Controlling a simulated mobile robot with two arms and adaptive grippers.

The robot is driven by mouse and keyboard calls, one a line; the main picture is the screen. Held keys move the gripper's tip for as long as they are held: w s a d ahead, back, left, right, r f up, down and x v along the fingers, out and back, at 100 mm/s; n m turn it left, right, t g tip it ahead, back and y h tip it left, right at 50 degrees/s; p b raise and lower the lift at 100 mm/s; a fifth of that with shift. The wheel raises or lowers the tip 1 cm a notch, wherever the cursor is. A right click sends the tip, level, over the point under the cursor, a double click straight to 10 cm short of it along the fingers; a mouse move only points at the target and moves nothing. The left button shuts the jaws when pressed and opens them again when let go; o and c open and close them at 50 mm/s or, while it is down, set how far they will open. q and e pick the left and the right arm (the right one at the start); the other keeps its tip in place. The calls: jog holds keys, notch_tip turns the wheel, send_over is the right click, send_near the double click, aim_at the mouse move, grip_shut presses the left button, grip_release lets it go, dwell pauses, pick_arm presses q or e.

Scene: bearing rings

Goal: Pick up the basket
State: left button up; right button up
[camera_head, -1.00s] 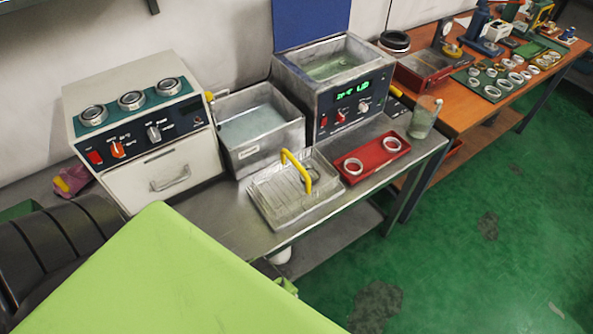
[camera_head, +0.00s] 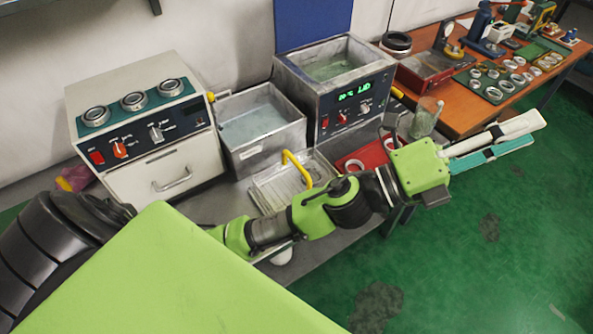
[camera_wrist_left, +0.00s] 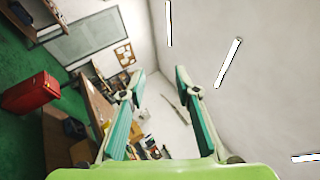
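The basket (camera_head: 278,188) is a shallow wire tray with an upright yellow handle (camera_head: 296,168). It stands on the steel bench (camera_head: 232,199) in the head view, its front right part hidden behind my left arm. My left gripper (camera_head: 535,131) is to the right of the basket, well apart from it, above the green floor. Its two fingers also show spread with nothing between them in the left wrist view (camera_wrist_left: 158,90). My right gripper is not in view.
Behind the basket stand a water-filled metal tank (camera_head: 262,150) and a bath with a green display (camera_head: 345,97). A white oven (camera_head: 150,170) is to the left. A red tray (camera_head: 350,163) and a glass beaker (camera_head: 424,120) stand to the right.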

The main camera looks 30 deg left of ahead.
pick_arm(q)
jog(key=s+d+f+m+g+h, duration=0.1)
jog(key=s+d+f+m+g, duration=0.35)
jog(key=m+g, duration=0.45)
jog(key=s+d+f+m+g, duration=0.3)
jog(key=s+d+m+g, duration=0.4)
jog(key=m, duration=0.4)
jog(key=m+y, duration=0.9)
jog(key=y, duration=1.4)
send_near(298, 163)
jog(key=shift+y, duration=0.3)
jog(key=f, duration=0.3)
jog(key=f+b, duration=0.1)
jog(key=shift+s+a+f, duration=0.15)
jog(key=shift+a+f, duration=0.05)
jog(key=shift+a, duration=0.15)
jog(key=shift+a+f, duration=0.3)
jog(key=shift+f, duration=0.2)
jog(key=shift+a+f+p, duration=0.25)
jog(key=shift+f+p, duration=0.05)
jog(key=shift+p, duration=0.1)
jog(key=p+x, duration=0.1)
jog(key=x, duration=0.2)
jog(key=shift+a+f+p, duration=0.25)
jog(key=shift+a+p, duration=0.05)
jog(key=shift+p, duration=0.05)
jog(key=shift+a+f, duration=0.15)
jog(key=shift+f, duration=0.25)
grip_shut()
